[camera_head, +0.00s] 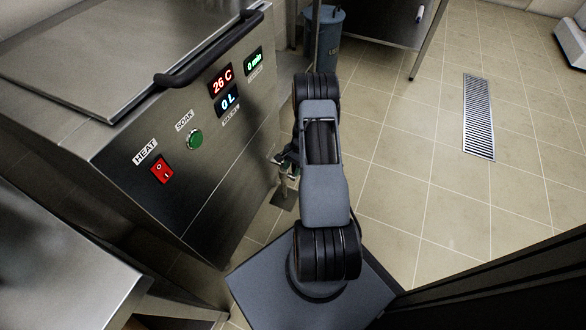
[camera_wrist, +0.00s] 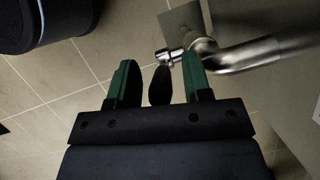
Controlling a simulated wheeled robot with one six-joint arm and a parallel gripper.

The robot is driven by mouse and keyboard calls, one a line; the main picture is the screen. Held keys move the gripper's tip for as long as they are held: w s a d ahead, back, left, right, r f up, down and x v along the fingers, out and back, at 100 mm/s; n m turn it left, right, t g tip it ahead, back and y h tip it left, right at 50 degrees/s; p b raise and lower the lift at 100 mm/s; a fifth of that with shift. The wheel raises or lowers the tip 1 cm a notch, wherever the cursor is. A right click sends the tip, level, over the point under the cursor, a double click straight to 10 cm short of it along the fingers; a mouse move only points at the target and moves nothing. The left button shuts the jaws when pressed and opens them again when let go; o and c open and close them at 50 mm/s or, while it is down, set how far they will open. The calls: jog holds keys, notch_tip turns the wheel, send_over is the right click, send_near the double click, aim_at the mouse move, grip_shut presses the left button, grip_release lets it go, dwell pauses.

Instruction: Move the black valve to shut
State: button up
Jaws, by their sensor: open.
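The black valve handle (camera_wrist: 160,86) shows in the wrist view, between the two green fingers of my gripper (camera_wrist: 157,80). It joins a shiny metal valve stem (camera_wrist: 170,57) on a steel pipe (camera_wrist: 245,55). My gripper is open, with a gap on both sides of the handle; I cannot tell whether the handle is at the fingers' depth. In the head view, my gripper (camera_head: 287,163) is beside the front of the steel soak tank (camera_head: 215,150), mostly behind my arm. The valve cannot be made out there.
The tank front carries a red heat switch (camera_head: 162,170), a green soak button (camera_head: 195,139) and displays reading 26 C and 0 L. A long black handle (camera_head: 210,50) juts from its lid. A blue-grey bin (camera_head: 328,40) stands behind. Tiled floor on the right is clear around a drain grate (camera_head: 479,115).

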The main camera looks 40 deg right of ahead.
jog(key=shift+c, duration=0.3)
grip_shut()
dwell(0.3)
